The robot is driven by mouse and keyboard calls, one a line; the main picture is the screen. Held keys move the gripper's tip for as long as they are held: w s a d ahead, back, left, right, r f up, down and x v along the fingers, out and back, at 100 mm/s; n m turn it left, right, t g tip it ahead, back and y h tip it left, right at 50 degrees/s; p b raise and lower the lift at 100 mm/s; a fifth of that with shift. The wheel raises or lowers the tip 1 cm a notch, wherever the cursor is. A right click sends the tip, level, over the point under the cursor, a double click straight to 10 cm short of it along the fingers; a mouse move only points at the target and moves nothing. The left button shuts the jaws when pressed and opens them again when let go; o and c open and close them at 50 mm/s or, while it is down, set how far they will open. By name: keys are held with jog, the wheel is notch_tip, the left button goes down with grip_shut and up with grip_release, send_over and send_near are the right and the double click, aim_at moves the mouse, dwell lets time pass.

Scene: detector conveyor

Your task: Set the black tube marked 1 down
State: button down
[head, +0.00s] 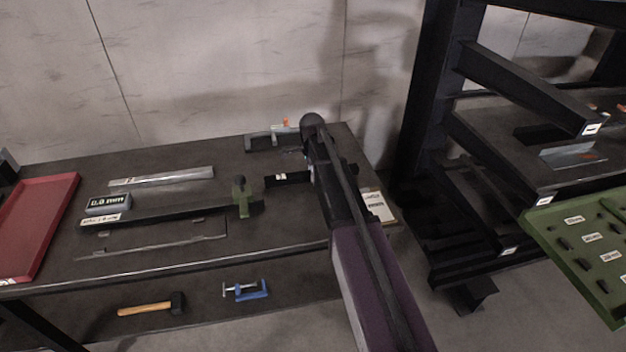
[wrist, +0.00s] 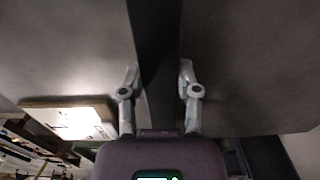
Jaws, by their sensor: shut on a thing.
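In the wrist view, my gripper (wrist: 158,72) is shut on a dark straight bar, the black tube (wrist: 158,40). The tube runs from between the two fingers to the top edge of the picture. In the head view, a black piece with a white label (head: 290,179) shows beside my arm over the right end of the table. It appears to be the tube, but the mark is too small to read. My arm hides most of the gripper there. I cannot tell whether the tube touches the table.
The dark table (head: 160,245) carries a red tray (head: 40,225), a 0.0 mm display (head: 108,203), a green fixture (head: 242,198) and a metal bar (head: 165,177). A clipboard (head: 378,206) lies at the right end. A black rack (head: 475,200) and a green panel (head: 585,250) stand at right.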

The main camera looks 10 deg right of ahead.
jog(key=shift+f, duration=0.45)
jog(key=shift+f+b, duration=0.15)
jog(key=shift+b, duration=0.2)
jog(key=shift+c, duration=1.6)
grip_release()
jog(key=shift+r, duration=0.2)
notch_tip(320, 180, up, 12)
jog(key=p, duration=1.2)
jog(key=shift+s, duration=0.15)
jog(key=s+a+n, duration=0.1)
jog(key=s+n, duration=1.7)
jog(key=s, duration=0.7)
jog(key=shift+s+a, duration=0.3)
jog(key=shift+s, duration=0.05)
